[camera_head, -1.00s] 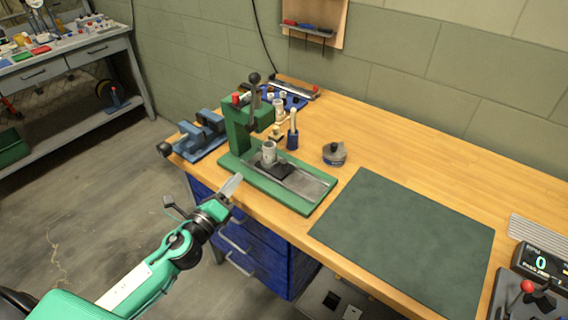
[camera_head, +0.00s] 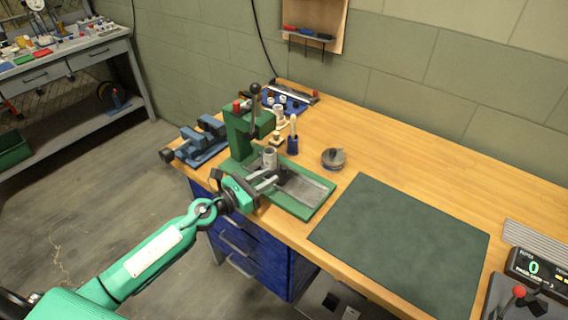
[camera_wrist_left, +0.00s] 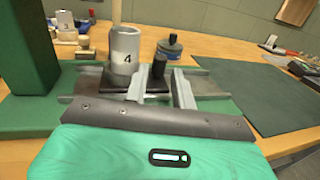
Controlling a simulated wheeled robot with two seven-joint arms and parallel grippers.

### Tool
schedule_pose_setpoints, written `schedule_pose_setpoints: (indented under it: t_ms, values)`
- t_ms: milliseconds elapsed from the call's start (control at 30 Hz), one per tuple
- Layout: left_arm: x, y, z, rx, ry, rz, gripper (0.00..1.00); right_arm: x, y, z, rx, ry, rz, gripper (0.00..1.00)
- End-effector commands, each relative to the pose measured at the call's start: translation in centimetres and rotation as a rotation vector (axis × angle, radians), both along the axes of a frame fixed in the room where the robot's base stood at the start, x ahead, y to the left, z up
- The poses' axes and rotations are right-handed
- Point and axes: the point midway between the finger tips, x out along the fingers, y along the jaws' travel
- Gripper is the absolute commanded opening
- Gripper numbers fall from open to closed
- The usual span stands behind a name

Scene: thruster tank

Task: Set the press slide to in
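The green press (camera_head: 238,130) stands near the left end of the bench, its black-knobbed lever raised. The press slide (camera_head: 303,189) is a grey metal track on the green base, with a dark carriage plate (camera_wrist_left: 90,82). A grey cylinder marked 4 (camera_wrist_left: 125,48) stands upright on the plate; it also shows in the head view (camera_head: 269,157). A black knob (camera_wrist_left: 158,72) rises beside the cylinder. My left gripper (camera_head: 272,181) is over the base's front side. In the wrist view its open fingers (camera_wrist_left: 160,88) lie either side of the knob; contact is unclear. My right gripper is out of view.
A blue vise (camera_head: 203,140) sits left of the press. A blue holder (camera_head: 293,145) and a round grey tin (camera_head: 333,158) stand behind the slide. A dark green mat (camera_head: 400,245) lies clear to the right, with a control panel (camera_head: 540,268) beyond it.

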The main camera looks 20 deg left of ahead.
Motion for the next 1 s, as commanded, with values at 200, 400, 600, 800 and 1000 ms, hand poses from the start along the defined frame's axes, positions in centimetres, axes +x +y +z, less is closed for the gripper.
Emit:
schedule_pose_setpoints:
  t_ms: [200,400,600,800,1000]
  values:
    - [3.2,-2.2,0.2,-0.003,-0.001,-0.001,0.26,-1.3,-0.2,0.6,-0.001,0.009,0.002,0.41]
    - [5.1,-3.3,0.1,-0.002,0.0,0.001,0.26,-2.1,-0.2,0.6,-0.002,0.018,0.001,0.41]
    - [5.7,-3.7,0.0,-0.001,0.001,0.0,0.26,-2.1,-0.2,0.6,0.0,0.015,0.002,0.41]
    - [5.7,-3.7,0.0,-0.001,0.001,0.0,0.26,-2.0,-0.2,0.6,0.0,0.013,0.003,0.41]
    - [5.7,-3.7,0.0,-0.001,0.001,0.0,0.0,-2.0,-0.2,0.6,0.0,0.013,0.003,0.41]
